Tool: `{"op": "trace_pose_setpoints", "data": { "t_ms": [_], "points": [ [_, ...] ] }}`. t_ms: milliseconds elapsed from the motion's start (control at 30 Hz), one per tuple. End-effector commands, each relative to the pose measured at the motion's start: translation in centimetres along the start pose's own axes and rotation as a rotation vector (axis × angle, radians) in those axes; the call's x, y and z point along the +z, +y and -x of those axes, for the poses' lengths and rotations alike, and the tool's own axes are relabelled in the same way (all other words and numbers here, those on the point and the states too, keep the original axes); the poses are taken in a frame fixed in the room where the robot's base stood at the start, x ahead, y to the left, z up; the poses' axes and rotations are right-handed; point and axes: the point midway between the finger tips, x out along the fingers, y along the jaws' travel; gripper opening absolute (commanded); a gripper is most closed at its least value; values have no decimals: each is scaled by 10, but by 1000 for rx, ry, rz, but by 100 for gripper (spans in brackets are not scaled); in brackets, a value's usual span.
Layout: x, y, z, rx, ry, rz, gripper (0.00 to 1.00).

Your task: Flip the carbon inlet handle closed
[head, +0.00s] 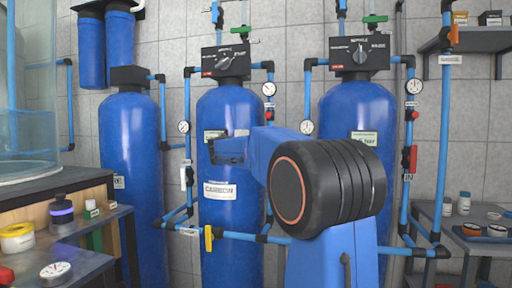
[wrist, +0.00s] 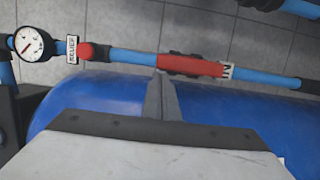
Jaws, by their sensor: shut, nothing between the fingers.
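The carbon tank (head: 230,240) is the middle blue tank, with a CARBON label. The carbon inlet handle (wrist: 195,67) is a red lever lying along the blue pipe, beside an IN tag (wrist: 228,71), in the wrist view. In the head view my arm hides it. My gripper (wrist: 159,78) is shut and empty. Its fingertips are at the left end of the red handle in the wrist view; I cannot tell if they touch it. In the head view my gripper (head: 226,149) shows in front of the carbon tank.
A gauge (wrist: 28,43), a RELIEF tag (wrist: 72,49) and a red relief fitting (wrist: 92,52) sit along the same pipe. Other blue tanks stand left (head: 130,170) and right (head: 335,105). A yellow handle (head: 209,238) is on the low pipe. A cluttered bench (head: 100,228) stands at left.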

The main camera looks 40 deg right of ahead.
Motion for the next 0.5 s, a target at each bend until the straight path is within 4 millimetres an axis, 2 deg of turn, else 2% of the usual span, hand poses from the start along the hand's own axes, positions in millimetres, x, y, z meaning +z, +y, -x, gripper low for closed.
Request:
{"op": "trace_pose_setpoints", "data": {
  "t_ms": [500],
  "points": [
    [2,1,-1,-6,-1,-28,0]
  ]
}}
